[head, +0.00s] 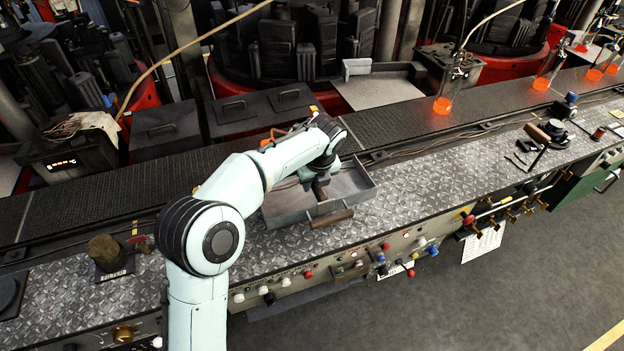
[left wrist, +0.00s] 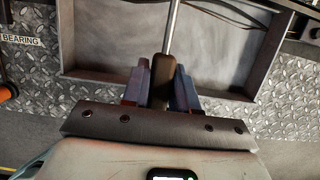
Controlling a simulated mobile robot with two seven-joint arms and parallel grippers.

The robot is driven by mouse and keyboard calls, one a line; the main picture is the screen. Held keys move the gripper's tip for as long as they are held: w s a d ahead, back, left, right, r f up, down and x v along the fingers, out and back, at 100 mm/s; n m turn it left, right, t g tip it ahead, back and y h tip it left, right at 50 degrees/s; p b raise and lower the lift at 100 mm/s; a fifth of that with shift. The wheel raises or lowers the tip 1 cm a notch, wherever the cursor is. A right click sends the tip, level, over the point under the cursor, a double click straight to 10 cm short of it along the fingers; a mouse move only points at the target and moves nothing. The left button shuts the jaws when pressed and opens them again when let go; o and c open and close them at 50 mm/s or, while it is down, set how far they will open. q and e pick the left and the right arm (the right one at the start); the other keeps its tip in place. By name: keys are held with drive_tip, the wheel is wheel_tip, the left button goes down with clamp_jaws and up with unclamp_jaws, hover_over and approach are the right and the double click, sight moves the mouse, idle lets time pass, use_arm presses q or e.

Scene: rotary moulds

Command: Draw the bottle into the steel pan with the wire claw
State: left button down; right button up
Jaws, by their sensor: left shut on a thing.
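The grey steel pan (head: 362,197) sits on the diamond-plate bench near its middle. My left gripper (head: 319,184) is over the pan. In the left wrist view my left gripper (left wrist: 160,88) is shut on the brown handle of the wire claw (left wrist: 163,72). A thin metal rod runs away from the handle across the pan (left wrist: 95,76); the claw's far end is out of that view and cannot be made out in the head view. The nearest glowing orange bottle (head: 442,104) stands to the right beyond the pan, apart from it. My right gripper is not in view.
More glowing bottles (head: 541,83) stand further right along the dark conveyor (head: 400,113). A brown brush-like block (head: 106,252) is at the bench's left. Knobs (head: 308,274) line the bench front. Dark lidded boxes (head: 165,133) stand behind the conveyor.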

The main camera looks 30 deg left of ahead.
use_arm(q)
drive_tip(key=shift+s+d+b, duration=0.85)
drive_tip(key=shift+s+d, duration=0.75)
drive_tip(key=shift+d, duration=0.3)
drive_tip(key=s+d+b, duration=0.1)
drive_tip(key=s+d, duration=0.4)
drive_tip(key=shift+d+b, duration=0.35)
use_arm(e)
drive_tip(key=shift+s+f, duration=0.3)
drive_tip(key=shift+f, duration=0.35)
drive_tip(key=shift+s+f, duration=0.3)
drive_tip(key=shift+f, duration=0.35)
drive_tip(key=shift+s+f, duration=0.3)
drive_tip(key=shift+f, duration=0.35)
use_arm(q)
drive_tip(key=shift+r, duration=0.1)
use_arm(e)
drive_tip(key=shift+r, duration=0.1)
use_arm(q)
drive_tip(key=p, duration=0.8)
approach(321, 194)
drive_tip(key=shift+s+d+f, duration=0.6)
drive_tip(key=shift+d+f, duration=0.2)
drive_tip(key=shift+d, duration=0.1)
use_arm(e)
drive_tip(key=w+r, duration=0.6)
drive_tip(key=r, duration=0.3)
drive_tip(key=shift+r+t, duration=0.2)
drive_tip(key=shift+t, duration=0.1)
